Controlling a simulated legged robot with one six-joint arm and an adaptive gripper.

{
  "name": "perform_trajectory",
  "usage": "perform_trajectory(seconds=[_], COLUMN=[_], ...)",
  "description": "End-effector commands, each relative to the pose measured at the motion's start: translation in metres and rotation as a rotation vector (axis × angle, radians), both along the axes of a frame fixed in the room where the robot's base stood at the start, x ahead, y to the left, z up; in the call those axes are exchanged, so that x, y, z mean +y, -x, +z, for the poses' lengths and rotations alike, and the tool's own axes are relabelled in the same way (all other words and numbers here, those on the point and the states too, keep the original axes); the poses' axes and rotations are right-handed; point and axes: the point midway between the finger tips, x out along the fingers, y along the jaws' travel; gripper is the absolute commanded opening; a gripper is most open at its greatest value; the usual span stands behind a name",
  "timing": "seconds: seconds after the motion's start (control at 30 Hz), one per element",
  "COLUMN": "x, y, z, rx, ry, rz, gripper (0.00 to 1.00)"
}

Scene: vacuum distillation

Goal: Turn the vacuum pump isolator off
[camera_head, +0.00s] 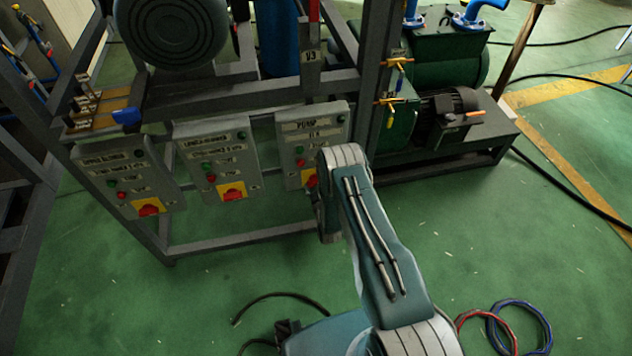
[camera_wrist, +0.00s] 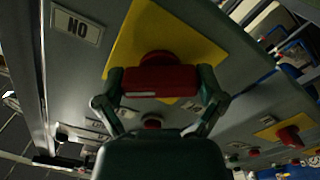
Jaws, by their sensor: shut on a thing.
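The pump box (camera_head: 318,128), the rightmost of the grey control boxes, hangs on the frame. Its red rotary isolator handle on a yellow plate is mostly behind my arm in the head view. In the wrist view the red handle (camera_wrist: 160,82) lies across the picture on its yellow plate (camera_wrist: 205,48). In the head view the gripper is hidden behind my arm.
Two similar control boxes, a middle one (camera_head: 216,150) and a left one (camera_head: 130,175), stand to the left with red isolators. The green pump (camera_head: 432,70) and its motor are at right. Hoses (camera_head: 518,325) lie on the open green floor.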

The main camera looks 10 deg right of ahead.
Motion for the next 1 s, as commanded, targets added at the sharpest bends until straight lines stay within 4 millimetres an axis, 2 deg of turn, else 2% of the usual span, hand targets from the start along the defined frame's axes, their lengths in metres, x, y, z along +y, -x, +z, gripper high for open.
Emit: perform_trajectory(seconds=[0.6, 1.0], x=[0.0031, 0.0038], y=[-0.0011, -0.0005], z=[-0.0003, -0.0014], rx=[0.0, 0.001], ry=[0.583, 0.872], rz=[0.009, 0.012], gripper=[0.41, 0.41])
